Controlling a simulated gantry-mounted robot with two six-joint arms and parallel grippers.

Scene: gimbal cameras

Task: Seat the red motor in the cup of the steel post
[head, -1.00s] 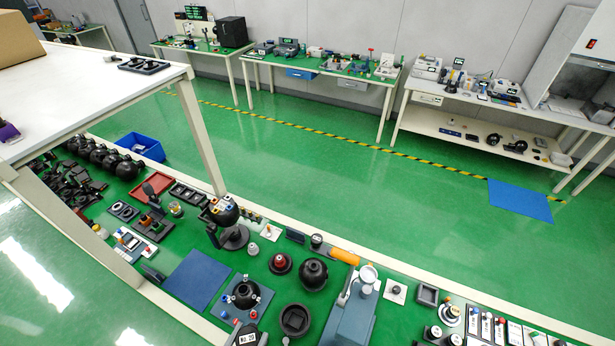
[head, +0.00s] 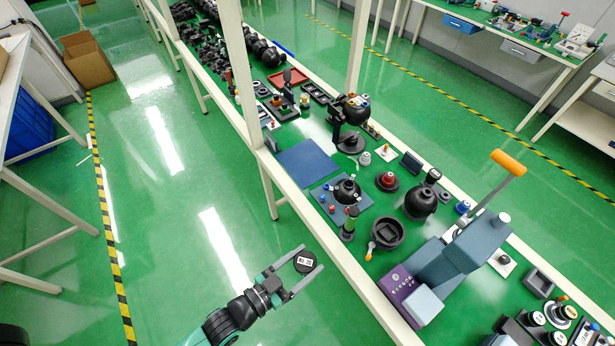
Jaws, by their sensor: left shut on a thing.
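My left gripper (head: 291,276) reaches in from the bottom and is shut on a round black piece with a white label (head: 306,261). It holds this piece in front of the bench's near edge, over the floor in the picture. A red-topped part (head: 388,179), perhaps the red motor, sits in a dark round base on the green bench, right of the blue mat. I cannot tell which thing is the steel post with its cup. My right gripper is not in view.
A white frame post (head: 252,125) rises at the bench's near edge.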

